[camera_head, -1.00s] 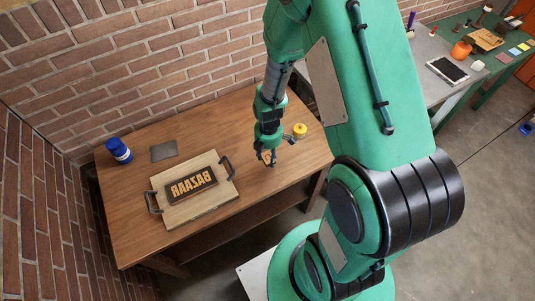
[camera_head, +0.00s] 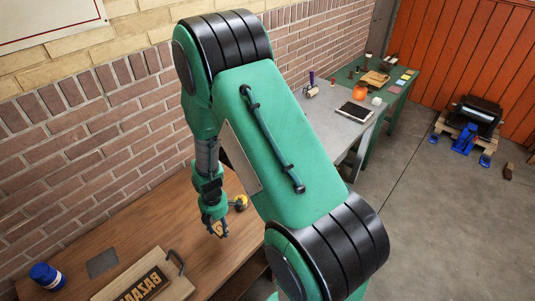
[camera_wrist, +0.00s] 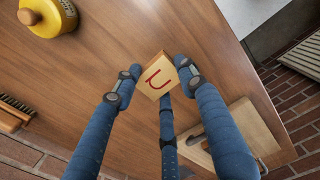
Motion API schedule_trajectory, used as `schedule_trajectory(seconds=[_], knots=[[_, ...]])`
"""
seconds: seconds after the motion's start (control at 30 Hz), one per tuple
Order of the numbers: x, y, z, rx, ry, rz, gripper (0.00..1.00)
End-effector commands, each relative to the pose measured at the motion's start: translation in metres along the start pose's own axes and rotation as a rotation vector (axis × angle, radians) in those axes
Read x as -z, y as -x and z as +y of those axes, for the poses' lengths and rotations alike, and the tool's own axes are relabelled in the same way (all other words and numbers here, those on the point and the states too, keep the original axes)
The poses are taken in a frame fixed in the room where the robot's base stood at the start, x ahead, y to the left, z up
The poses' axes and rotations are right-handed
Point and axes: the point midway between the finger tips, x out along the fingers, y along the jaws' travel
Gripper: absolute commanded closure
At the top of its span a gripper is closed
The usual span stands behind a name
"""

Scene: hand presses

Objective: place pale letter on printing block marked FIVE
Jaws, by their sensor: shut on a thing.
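My gripper (camera_head: 217,231) is above the brown wooden table and shut on a small pale wooden letter block. In the wrist view, my blue fingers (camera_wrist: 156,78) press on the sides of this pale letter (camera_wrist: 148,88), whose face carries a red mark like a U or n. The letter is small between my fingertips in the head view. I cannot make out any block marked FIVE in either view. A dark printing block (camera_head: 143,284) on the table shows mirrored letters that read BAZAAR, partly cut off at the bottom edge.
The BAZAAR block lies on a pale tray (camera_head: 178,289) with dark handles. A yellow tin (camera_wrist: 62,22) stands near my gripper; a brush (camera_wrist: 14,115) lies at left. A blue jar (camera_head: 47,277) stands at left. A grey table (camera_head: 334,128) at back holds a black slab (camera_head: 355,112).

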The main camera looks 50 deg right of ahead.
Motion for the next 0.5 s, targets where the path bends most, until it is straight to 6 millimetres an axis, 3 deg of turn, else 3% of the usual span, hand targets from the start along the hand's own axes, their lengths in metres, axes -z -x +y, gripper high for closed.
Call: schedule_trajectory(seconds=[0.5], knots=[[-0.146, 0.050, 0.037, -0.001, 0.004, -0.001, 0.83]])
